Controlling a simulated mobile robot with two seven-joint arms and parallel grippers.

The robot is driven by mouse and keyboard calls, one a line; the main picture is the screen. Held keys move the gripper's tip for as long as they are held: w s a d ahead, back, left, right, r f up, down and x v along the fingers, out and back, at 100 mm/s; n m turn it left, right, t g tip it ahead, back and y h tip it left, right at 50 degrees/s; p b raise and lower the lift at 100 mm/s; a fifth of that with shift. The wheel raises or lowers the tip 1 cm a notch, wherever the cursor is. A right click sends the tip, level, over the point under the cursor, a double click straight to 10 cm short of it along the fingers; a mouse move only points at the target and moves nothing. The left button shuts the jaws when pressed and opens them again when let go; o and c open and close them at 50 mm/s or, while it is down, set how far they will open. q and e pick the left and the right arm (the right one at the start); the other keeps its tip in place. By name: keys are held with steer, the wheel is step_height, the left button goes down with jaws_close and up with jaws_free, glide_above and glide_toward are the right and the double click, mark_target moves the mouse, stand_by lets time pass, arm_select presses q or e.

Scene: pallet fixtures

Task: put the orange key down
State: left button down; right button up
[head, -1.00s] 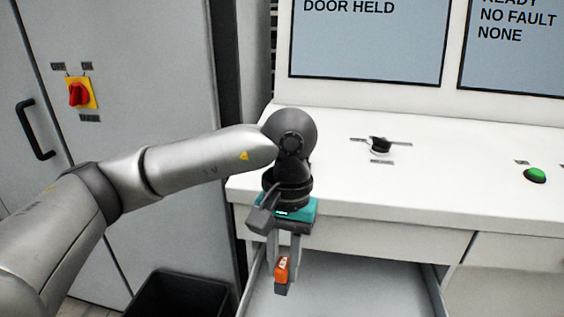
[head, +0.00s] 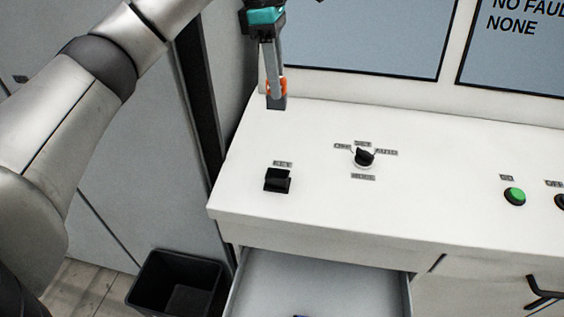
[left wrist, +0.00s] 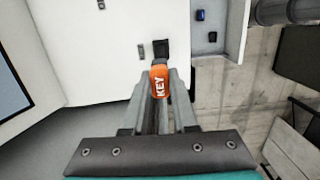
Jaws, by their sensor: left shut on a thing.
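My left gripper (head: 273,88) is shut on the orange key (head: 284,87) and holds it above the back left part of the white console. In the left wrist view the key (left wrist: 159,82) shows its KEY lettering between the fingers (left wrist: 160,85). Most of it is hidden by the fingers in the head view. A black key holder (head: 277,180), labelled KEY, stands on the console's left part, nearer the front than the gripper. In the left wrist view the holder (left wrist: 161,48) shows just beyond the key. My right gripper is not in view.
The console top (head: 320,205) carries a black mode knob (head: 364,157) and a green button (head: 515,196). Screens rise behind. The drawer (head: 340,278) below is open; a blue item (left wrist: 200,15) lies in it. A black bin (head: 175,285) stands at lower left.

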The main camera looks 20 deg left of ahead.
arm_select(q)
step_height(320, 180, down, 3)
steer(key=shift+s+r+b, duration=0.1)
steer(key=shift+b, duration=0.25)
step_height(320, 180, down, 17)
steer(key=shift+r+p, duration=0.1)
steer(key=shift+p, duration=0.75)
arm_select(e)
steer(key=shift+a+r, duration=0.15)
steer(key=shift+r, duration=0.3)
arm_select(q)
steer(key=shift+f, duration=0.25)
steer(key=c, duration=0.7)
jaws_free()
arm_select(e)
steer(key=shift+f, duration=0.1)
